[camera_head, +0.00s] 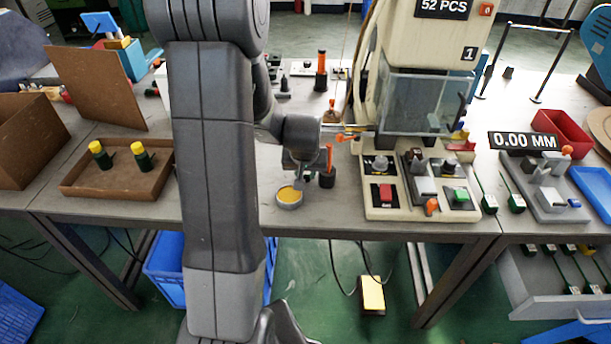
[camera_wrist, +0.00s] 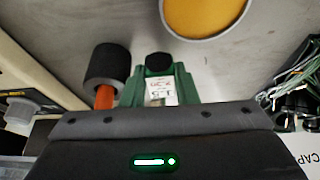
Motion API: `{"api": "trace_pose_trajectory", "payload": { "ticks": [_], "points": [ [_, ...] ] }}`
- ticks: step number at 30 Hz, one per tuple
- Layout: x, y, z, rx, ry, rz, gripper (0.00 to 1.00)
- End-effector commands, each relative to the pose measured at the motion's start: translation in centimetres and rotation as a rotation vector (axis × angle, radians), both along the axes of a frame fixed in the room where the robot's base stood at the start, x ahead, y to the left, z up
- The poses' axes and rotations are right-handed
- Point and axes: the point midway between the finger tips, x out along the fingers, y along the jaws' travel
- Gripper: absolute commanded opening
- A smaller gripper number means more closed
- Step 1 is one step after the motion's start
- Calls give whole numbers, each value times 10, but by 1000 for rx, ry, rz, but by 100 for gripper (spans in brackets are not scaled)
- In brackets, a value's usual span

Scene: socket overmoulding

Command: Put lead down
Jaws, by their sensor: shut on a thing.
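My gripper (camera_head: 308,177) points down, low above the table between the round tin and the black holder with an orange handle. In the wrist view my gripper (camera_wrist: 159,88) is shut on the lead (camera_wrist: 160,91), of which a white label and a black rounded end show between green sides. I cannot tell from these frames whether the lead touches the table. The rest of the lead is hidden behind the gripper body, and in the head view it is too small and dark to make out.
The tin of yellow stuff (camera_head: 289,196) and black holder (camera_head: 327,179) stand close by. The moulding press base (camera_head: 400,211) is to the right. A brown tray (camera_head: 117,192) with two yellow-capped green plugs is left. Bare table lies in front of the holder.

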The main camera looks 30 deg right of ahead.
Motion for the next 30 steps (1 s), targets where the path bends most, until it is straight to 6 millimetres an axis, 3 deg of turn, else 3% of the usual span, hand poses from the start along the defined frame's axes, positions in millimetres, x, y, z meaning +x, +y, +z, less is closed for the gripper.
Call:
{"api": "trace_pose_trajectory", "payload": {
  "ticks": [4,15,16,17,30],
  "points": [
    [0,0,-18,0,0,0,4],
    [0,0,-23,-1,-2,0,4],
    [0,0,-22,-1,-2,0,29],
    [0,0,-21,-1,-2,0,35],
    [-1,0,-14,-2,-3,0,36]
  ]
}}
